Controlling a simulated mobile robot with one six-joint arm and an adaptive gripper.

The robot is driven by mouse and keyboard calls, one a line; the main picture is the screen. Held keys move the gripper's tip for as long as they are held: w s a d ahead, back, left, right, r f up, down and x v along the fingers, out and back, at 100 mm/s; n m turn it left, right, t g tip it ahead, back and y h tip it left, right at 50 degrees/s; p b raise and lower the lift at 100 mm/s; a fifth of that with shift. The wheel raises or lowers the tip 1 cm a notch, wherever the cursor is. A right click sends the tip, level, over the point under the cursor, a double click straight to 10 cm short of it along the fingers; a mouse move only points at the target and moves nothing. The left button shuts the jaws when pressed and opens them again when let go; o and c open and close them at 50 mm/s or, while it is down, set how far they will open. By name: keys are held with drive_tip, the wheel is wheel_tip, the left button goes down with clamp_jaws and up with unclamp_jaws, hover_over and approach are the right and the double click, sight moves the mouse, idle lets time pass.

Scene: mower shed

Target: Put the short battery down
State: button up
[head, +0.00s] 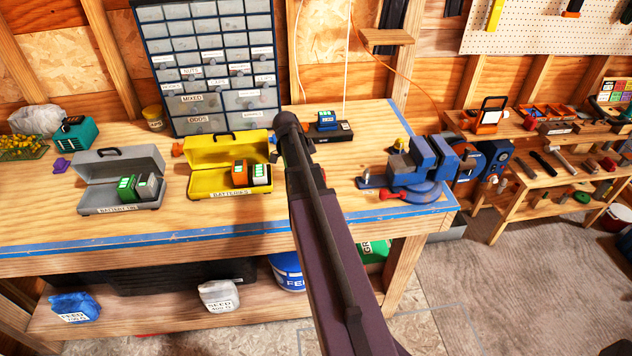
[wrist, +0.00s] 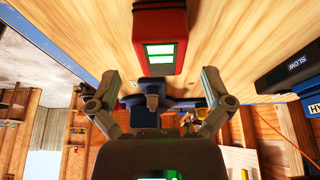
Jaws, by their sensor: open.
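A red battery (wrist: 160,35) with a pale green-white label shows at the top middle of the wrist view, against the wooden bench top. My gripper (wrist: 159,78) is open, with its two fingers spread wide to either side below the battery; neither finger visibly touches it. In the head view my arm hides the gripper's fingers and the red battery. I cannot tell from its size whether this is the short battery. An orange battery (head: 239,173) and a dark, white-topped battery (head: 261,174) are in the yellow toolbox (head: 206,185).
A grey toolbox (head: 90,200) holds a green battery (head: 127,188) and a grey one. A blue battery (head: 326,120) sits on a black charger (head: 345,133) behind my arm. A blue vise (head: 425,165) stands at right. Bench space between arm and vise is mostly clear.

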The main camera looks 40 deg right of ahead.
drive_tip(key=shift+b+x, duration=1.15)
drive_tip(key=shift+x, duration=0.45)
drive_tip(key=shift+c, duration=0.2)
drive_tip(key=c, duration=1.3)
